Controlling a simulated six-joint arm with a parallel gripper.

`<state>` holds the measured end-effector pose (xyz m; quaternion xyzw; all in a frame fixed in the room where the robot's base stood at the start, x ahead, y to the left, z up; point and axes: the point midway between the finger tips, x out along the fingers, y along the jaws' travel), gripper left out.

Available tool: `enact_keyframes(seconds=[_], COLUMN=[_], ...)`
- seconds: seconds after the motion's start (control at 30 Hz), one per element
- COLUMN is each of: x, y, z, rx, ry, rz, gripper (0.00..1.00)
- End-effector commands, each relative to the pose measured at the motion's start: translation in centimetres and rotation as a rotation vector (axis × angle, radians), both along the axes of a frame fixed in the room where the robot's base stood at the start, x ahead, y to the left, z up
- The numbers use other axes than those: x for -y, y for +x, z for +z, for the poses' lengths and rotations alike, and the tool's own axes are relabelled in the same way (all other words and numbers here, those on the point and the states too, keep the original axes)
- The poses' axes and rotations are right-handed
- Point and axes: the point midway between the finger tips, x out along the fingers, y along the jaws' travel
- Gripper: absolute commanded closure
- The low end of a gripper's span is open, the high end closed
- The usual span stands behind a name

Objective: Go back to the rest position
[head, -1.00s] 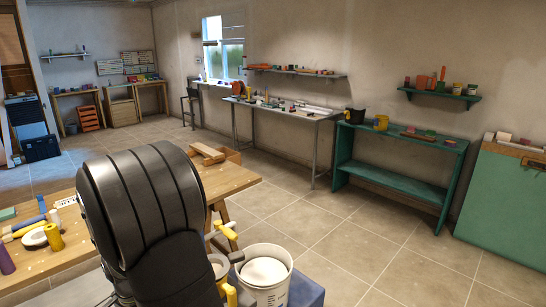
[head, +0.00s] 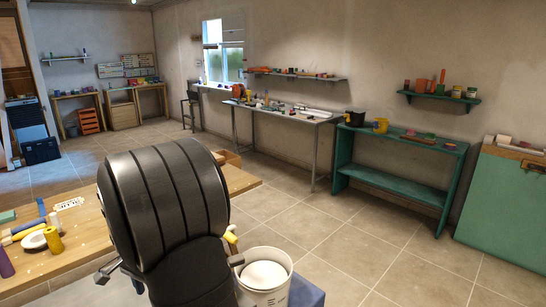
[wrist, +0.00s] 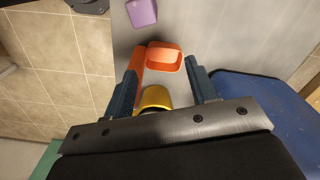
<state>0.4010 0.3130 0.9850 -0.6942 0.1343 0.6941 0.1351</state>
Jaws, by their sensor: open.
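My gripper (wrist: 161,70) is open in the wrist view, its two dark blue fingers apart. A yellow rounded object (wrist: 155,98) shows between the fingers; its depth below them is hard to judge, and nothing is pinched. An orange open container (wrist: 165,57) lies just beyond the fingertips, with an orange strip beside the left finger. In the head view my black arm link fills the lower middle and my gripper is hidden. A green board (head: 510,215) leans at the right wall.
A wooden workbench (head: 80,235) with small items stands at left. A white bucket (head: 264,272) stands right of my arm. A teal bench (head: 400,183) and a metal table (head: 280,112) line the wall. Open tiled floor lies between. The wrist view shows a purple block (wrist: 142,13) and blue surface (wrist: 265,110).

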Motion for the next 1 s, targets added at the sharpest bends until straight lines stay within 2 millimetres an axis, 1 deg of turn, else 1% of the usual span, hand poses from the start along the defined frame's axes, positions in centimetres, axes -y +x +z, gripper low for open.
enact_keyframes(seconds=[0.03,0.2,0.43,0.6,0.67,0.8,1.0], x=[0.4,1.8,4.0,6.1,6.9,9.2,12.5], y=[1.1,4.2,8.1,10.7,11.6,13.0,14.6], z=[0.1,0.7,1.6,2.3,2.5,3.4,4.8], rx=[0.000,0.000,0.000,-0.001,0.001,0.001,0.000], ry=[0.000,0.000,0.000,-0.001,0.000,0.000,0.000], rz=[-0.008,-0.041,-0.096,-0.158,-0.181,-0.287,-0.448], gripper=[0.48,0.48,0.48,0.48,0.48,0.48,0.48])
